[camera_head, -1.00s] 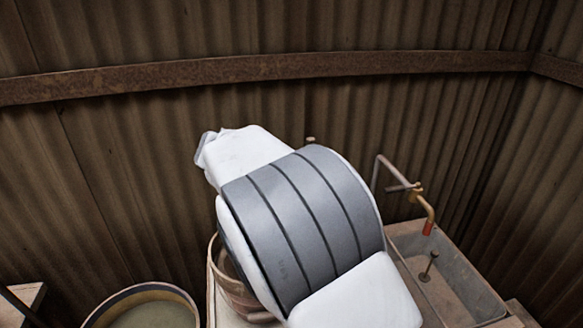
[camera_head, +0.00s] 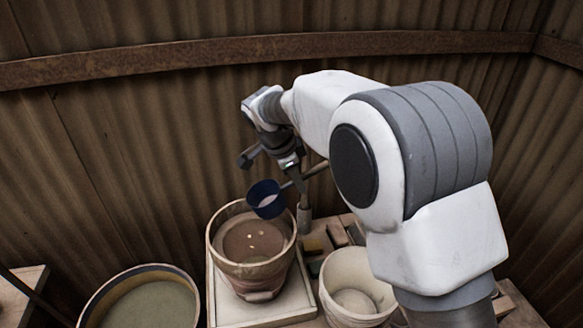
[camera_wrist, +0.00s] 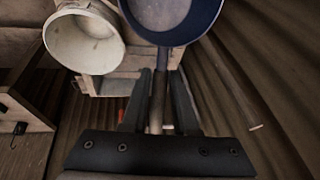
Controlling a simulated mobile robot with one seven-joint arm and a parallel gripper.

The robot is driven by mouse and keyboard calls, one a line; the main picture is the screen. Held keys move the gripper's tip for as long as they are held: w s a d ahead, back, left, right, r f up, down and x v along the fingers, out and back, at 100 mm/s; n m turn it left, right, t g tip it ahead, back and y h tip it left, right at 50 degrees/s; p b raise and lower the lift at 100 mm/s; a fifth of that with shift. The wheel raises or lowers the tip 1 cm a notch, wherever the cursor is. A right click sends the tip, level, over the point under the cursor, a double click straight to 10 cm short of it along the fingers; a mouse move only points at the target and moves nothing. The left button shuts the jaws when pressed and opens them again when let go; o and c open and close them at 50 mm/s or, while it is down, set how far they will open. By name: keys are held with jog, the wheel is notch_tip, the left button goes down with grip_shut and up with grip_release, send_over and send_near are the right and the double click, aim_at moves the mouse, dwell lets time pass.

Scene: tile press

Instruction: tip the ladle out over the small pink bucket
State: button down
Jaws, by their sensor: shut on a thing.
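The ladle has a dark blue cup (camera_head: 264,190) and a thin metal handle. In the head view the cup is above the back right rim of a pinkish-brown bucket (camera_head: 252,270) and looks tilted. Pale grey shows inside the cup; I cannot tell whether it is liquid or the bare inside. The bucket holds brownish stuff with a few light specks. My gripper (camera_head: 293,170) is above and behind the bucket, shut on the ladle's handle. In the wrist view the handle (camera_wrist: 157,105) runs between my fingers (camera_wrist: 159,88) to the blue cup (camera_wrist: 170,38) at the top.
The bucket stands on a pale square tray (camera_head: 228,314). A cream-white bucket (camera_head: 340,308), also in the wrist view (camera_wrist: 72,55), stands to its right. A wide tub (camera_head: 93,312) of greenish liquid is at the left. A corrugated wall (camera_head: 120,150) closes the back.

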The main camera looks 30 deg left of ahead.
jog(key=shift+w+d+f+m+g+y+p, duration=0.15)
jog(key=shift+g+y+p, duration=0.45)
jog(key=shift+g+y, duration=0.15)
jog(key=shift+w+d+f+m+g+y+p, duration=0.1)
jog(key=shift+f+m+g+y+p, duration=0.05)
jog(key=shift+g+y+p, duration=0.6)
